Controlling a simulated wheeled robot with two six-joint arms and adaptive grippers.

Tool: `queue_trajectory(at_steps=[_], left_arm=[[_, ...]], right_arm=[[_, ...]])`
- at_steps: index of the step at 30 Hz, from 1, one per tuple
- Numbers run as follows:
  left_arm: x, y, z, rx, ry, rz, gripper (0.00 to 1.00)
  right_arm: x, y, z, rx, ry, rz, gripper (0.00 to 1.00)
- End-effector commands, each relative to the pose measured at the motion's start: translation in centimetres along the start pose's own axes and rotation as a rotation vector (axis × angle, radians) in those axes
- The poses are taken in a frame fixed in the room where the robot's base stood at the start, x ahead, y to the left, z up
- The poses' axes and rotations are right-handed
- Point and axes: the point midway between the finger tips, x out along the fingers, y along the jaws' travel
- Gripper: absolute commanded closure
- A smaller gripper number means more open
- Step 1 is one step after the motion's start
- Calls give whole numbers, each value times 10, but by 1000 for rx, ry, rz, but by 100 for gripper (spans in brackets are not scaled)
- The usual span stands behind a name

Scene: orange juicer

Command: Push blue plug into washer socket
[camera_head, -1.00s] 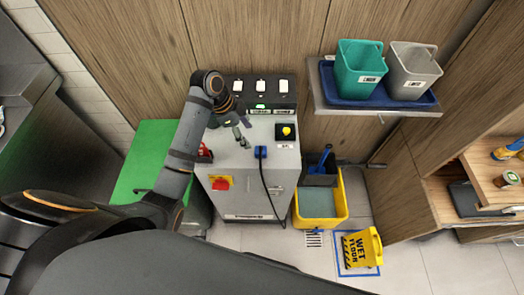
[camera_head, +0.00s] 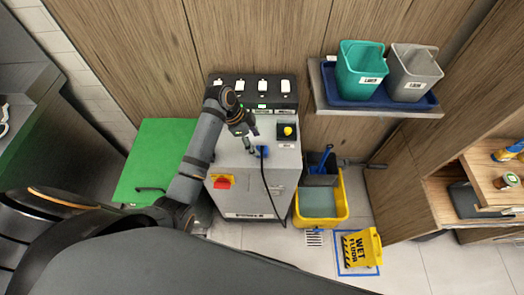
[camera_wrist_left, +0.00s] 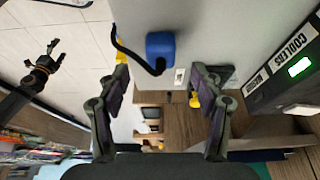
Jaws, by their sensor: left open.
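My left gripper (camera_head: 249,146) is open and empty, close to the plug's left in the head view. I cannot tell whether it touches the plug. The washer socket is not clearly visible, and how deep the plug sits cannot be told. A dark gripper, apparently my right one (camera_wrist_left: 50,58), shows at the left wrist view's left edge; its jaws are unclear.
A switch panel (camera_head: 252,92) with white switches and a green light stands behind the plug. A yellow button (camera_head: 288,131) is right of it, and a red switch (camera_head: 222,182) is below left. A yellow mop bucket (camera_head: 341,202) stands right of the machine.

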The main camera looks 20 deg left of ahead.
Motion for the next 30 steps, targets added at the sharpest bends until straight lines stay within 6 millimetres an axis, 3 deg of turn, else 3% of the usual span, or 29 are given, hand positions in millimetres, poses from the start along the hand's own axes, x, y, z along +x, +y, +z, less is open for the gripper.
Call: queue_trajectory(at_steps=[4,12,23,30], left_arm=[[9,1,-1,-2,0,4,34],[48,0,-1,0,-1,2,34],[52,-1,0,0,-1,0,34],[52,-1,0,0,-1,0,62]], right_arm=[[-6,1,-1,0,0,0,26],[-15,2,-2,0,1,1,26],[-14,2,-2,0,0,1,26],[-14,2,-2,0,1,1,26]])
